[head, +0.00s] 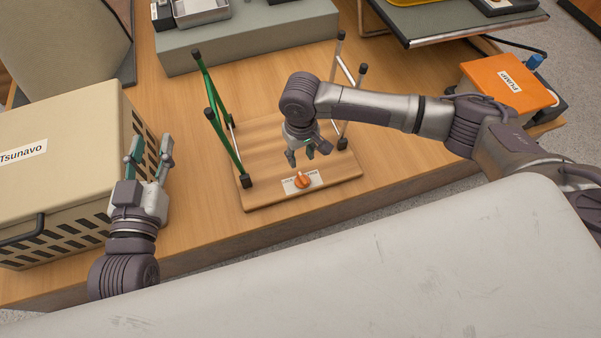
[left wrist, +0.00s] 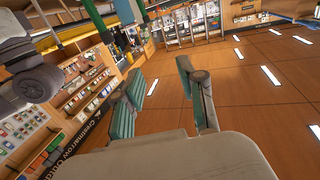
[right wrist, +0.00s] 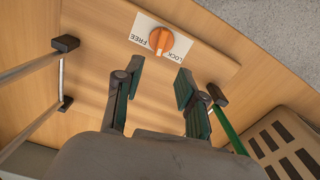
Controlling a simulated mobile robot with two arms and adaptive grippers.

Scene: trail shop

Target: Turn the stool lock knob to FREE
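The stool lies upside down on the wooden bench, its seat board (head: 262,150) flat and its legs up. The orange lock knob (head: 302,181) sits on a white label (head: 288,187) near the board's front edge. In the right wrist view the knob (right wrist: 161,40) lies between the words FREE (right wrist: 142,40) on the left and LOCK (right wrist: 176,58) on the right; a pale mark shows on its lower part. My right gripper (head: 306,156) is open and empty above the board, just behind the knob. My left gripper (head: 150,147) is open and empty beside the beige crate.
The beige crate (head: 50,125) stands at the left of the bench. Green legs (head: 218,110) rise at the board's left and other legs (head: 358,75) at its right, near my right forearm. A grey platform (head: 250,32) is behind. An orange box (head: 508,82) stands at right.

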